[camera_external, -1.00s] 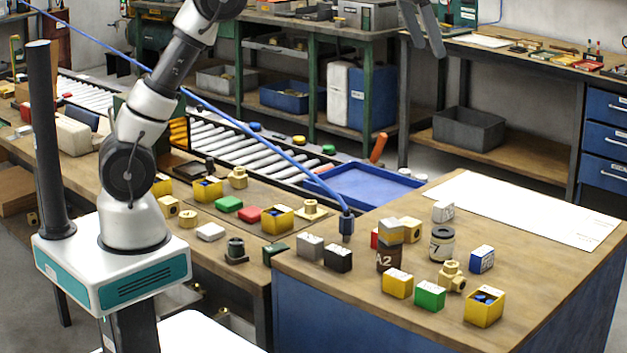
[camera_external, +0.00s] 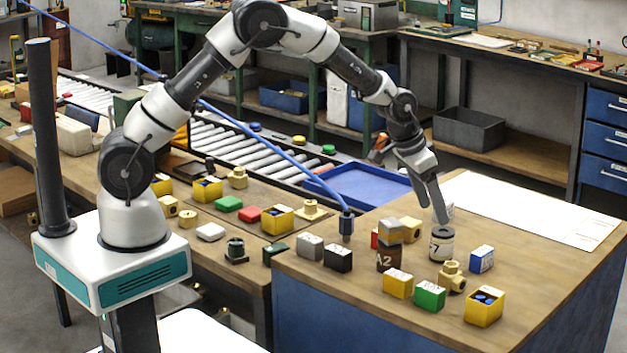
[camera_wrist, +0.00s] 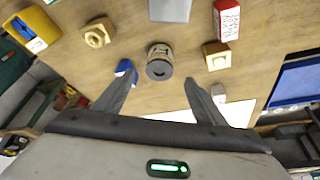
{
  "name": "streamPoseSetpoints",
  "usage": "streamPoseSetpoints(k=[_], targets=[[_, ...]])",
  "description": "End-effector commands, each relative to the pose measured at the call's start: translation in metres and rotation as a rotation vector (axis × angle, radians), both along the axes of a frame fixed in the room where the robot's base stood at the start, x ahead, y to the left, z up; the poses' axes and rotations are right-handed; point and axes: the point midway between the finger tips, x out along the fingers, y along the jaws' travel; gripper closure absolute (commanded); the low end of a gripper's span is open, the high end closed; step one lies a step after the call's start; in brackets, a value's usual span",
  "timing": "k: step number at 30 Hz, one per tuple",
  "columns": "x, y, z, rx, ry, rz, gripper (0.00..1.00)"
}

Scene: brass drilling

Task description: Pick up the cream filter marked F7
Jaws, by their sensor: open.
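The cream filter marked F7 (camera_external: 441,245) is a short cylinder with a dark top and a dark lower part. It stands upright on the right-hand bench. My gripper (camera_external: 440,218) is open and empty just above it, fingers pointing down, with one fingertip overlapping its top in the external view. In the wrist view the filter (camera_wrist: 159,62) shows beyond and between the spread fingertips of my gripper (camera_wrist: 158,74), with its dark round end towards me. I cannot tell whether a finger touches it.
The A2 can (camera_external: 388,259), with a block on top, stands left of the filter. A brass fitting (camera_external: 452,276), blue box (camera_external: 481,259), green box (camera_external: 430,295) and yellow bin (camera_external: 484,307) are nearby. A blue hose (camera_external: 300,165) crosses behind. White paper (camera_external: 530,210) lies to the right.

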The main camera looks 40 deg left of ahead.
Motion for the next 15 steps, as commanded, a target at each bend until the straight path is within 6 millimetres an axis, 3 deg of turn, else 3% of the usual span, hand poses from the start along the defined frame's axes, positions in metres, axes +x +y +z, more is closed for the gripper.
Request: streamPoseSetpoints(k=[6, 15], targets=[[0.013, -0.007, -0.035, 0.001, 0.002, 0.0, 0.35], [0.021, -0.011, -0.058, 0.001, 0.003, 0.0, 0.35]])
